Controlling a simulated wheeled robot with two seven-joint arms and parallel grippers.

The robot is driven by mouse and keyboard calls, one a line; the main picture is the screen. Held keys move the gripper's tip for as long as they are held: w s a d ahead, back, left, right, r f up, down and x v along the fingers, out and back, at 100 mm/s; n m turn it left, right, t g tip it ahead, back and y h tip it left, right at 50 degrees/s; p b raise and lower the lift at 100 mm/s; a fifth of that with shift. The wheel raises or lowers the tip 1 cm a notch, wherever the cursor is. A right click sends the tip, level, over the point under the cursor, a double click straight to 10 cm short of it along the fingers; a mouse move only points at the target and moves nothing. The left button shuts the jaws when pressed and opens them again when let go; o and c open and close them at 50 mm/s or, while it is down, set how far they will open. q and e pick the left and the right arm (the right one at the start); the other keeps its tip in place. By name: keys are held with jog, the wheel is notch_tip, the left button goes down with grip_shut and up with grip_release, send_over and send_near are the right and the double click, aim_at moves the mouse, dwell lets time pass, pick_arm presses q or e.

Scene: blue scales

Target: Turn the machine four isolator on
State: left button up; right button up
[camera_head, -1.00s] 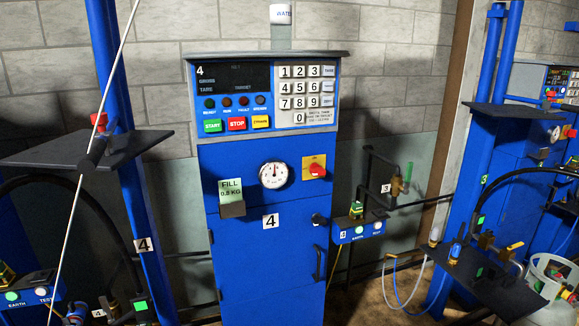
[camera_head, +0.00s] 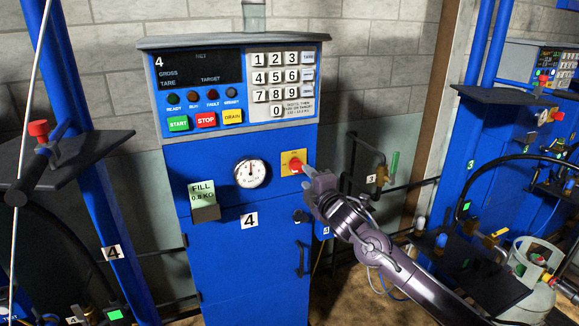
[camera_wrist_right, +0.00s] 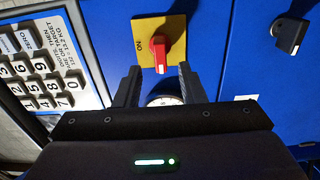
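The machine four isolator is a red knob (camera_head: 295,164) on a yellow plate, on the blue front of machine four (camera_head: 222,262), right of the round gauge. In the right wrist view the red knob (camera_wrist_right: 170,45) lies crosswise to the direction of the "ON" label on the yellow plate (camera_wrist_right: 144,30). My right gripper (camera_head: 308,174) is just in front of and below right of the knob. In the wrist view the fingers of my right gripper (camera_wrist_right: 157,82) stand apart with nothing between them, short of the knob. My left gripper is not in view.
The keypad (camera_head: 282,79) and display panel (camera_head: 198,68) are above the isolator. A black knob (camera_head: 299,215) and door handle (camera_head: 301,258) are below it. The FILL card holder (camera_head: 206,213) sticks out at left. Another blue machine and a gas cylinder (camera_head: 530,258) stand at right.

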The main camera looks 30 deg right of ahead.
aim_at(300, 171)
jog(key=w+p, duration=0.1)
jog(key=w, duration=0.5)
jog(key=shift+w+d+p, duration=0.15)
jog(key=shift+w+p, duration=0.2)
jog(key=shift+p, duration=0.05)
grip_shut()
